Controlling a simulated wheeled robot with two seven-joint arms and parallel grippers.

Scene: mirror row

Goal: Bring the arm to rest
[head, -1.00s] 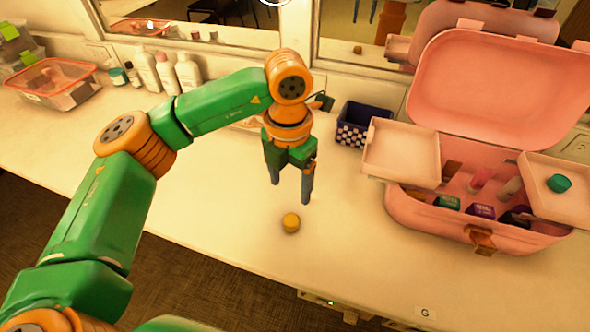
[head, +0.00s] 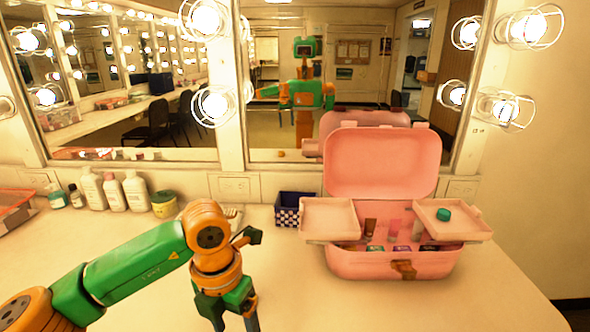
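My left arm, green and orange, reaches in from the lower left over the white counter (head: 300,285). Its gripper (head: 235,322) points down at the bottom edge of the view. The two fingers are apart, with nothing seen between them; the tips are at or past the frame edge. My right gripper is not in view. The small yellow ball is not directly in view; a small yellow reflection shows low in the mirror.
An open pink case (head: 385,265) with side trays and small cosmetics stands right of the gripper. A dark checked basket (head: 290,209) is behind. White bottles (head: 113,192) and a green-lidded jar (head: 164,204) line the wall. Mirrors (head: 335,80) with bulbs rise behind. Counter between gripper and case is clear.

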